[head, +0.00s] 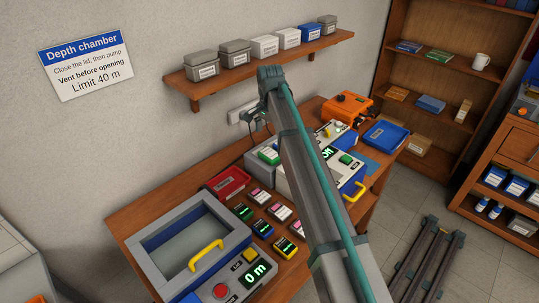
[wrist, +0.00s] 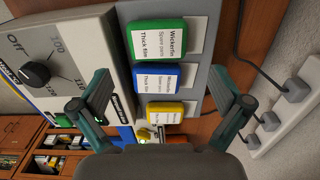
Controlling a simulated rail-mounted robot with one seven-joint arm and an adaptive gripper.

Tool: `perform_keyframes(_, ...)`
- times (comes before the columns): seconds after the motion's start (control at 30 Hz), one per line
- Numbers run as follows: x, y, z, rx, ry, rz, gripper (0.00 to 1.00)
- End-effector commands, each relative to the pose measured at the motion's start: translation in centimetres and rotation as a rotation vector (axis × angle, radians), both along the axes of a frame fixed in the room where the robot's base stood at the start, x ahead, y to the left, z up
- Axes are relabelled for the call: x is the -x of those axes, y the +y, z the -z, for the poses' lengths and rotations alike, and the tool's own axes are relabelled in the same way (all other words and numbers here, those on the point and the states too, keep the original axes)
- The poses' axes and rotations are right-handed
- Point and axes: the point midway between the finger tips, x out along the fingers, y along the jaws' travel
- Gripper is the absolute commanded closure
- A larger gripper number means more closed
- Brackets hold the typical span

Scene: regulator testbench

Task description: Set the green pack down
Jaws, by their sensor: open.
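A green pack with a white label, "Wickerfin, Spare pack, Thick film" (wrist: 158,38), lies on a grey strip (wrist: 204,82) beside the dial instrument in the wrist view. A blue pack (wrist: 156,77) and a yellow pack (wrist: 163,111) lie in a row with it. My gripper (wrist: 168,92) is open, with its two fingers wide apart on either side of the row and nothing held between them. The green pack appears ahead of the fingertips, apart from them. In the head view a green pack (head: 268,155) shows at the instrument's left end; my arm hides part of the instrument.
The dial (wrist: 36,73) points near "Off". White sockets with plugs (wrist: 268,122) and a cable run close on the right. On the bench are a lidded chamber (head: 195,240), a red tray (head: 228,182), several small packs, a blue tray (head: 386,135) and an orange case (head: 346,108).

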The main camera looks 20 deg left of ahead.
Motion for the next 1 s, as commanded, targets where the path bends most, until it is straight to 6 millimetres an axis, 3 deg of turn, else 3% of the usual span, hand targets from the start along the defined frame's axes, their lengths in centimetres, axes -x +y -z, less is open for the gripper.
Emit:
perform_keyframes(0.37,0.2,-0.2,2.8,0.002,0.001,0.001,0.00)
perform_keyframes(0.67,0.4,-0.3,6.4,0.002,0.000,0.002,0.00)
perform_keyframes(0.93,0.3,-0.2,6.9,0.001,-0.002,0.002,0.00)
perform_keyframes(1.0,0.3,-0.3,6.9,0.001,-0.002,0.002,0.10)
